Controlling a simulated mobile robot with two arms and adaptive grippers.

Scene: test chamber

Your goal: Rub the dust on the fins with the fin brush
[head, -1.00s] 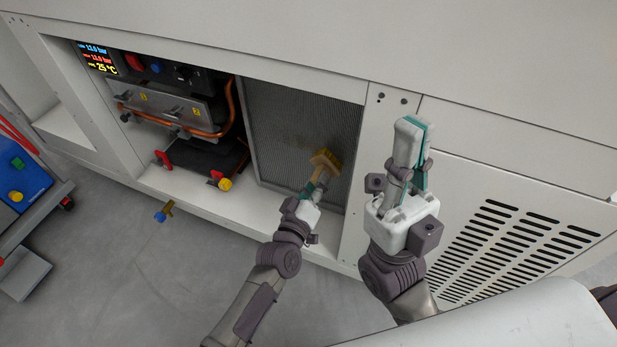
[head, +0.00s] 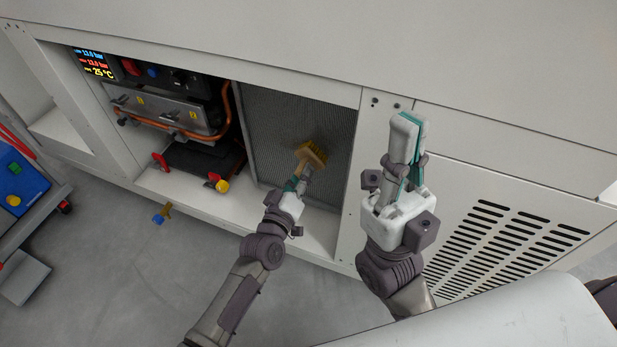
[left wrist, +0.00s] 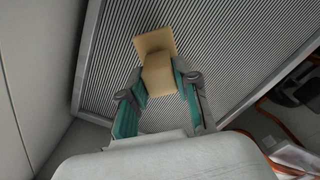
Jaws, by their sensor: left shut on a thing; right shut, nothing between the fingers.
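The fin brush (head: 313,152) has a wooden handle and a yellow-brown head. My left gripper (head: 299,182) is shut on its handle and holds the head in front of the finned panel (head: 270,125). In the left wrist view, the brush (left wrist: 155,60) is between the fingers of my left gripper (left wrist: 158,88), with the fins (left wrist: 230,40) behind it. I cannot tell whether the bristles touch the fins. A faint brownish dust patch (head: 290,143) shows left of the brush head. My right gripper (head: 406,135) is shut and empty, pointing up in front of the cabinet.
Left of the fins, the open bay holds copper pipe (head: 227,110), red-handled valves and a yellow knob (head: 222,186). A lit display (head: 95,62) is above. A cart (head: 22,190) stands at far left.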

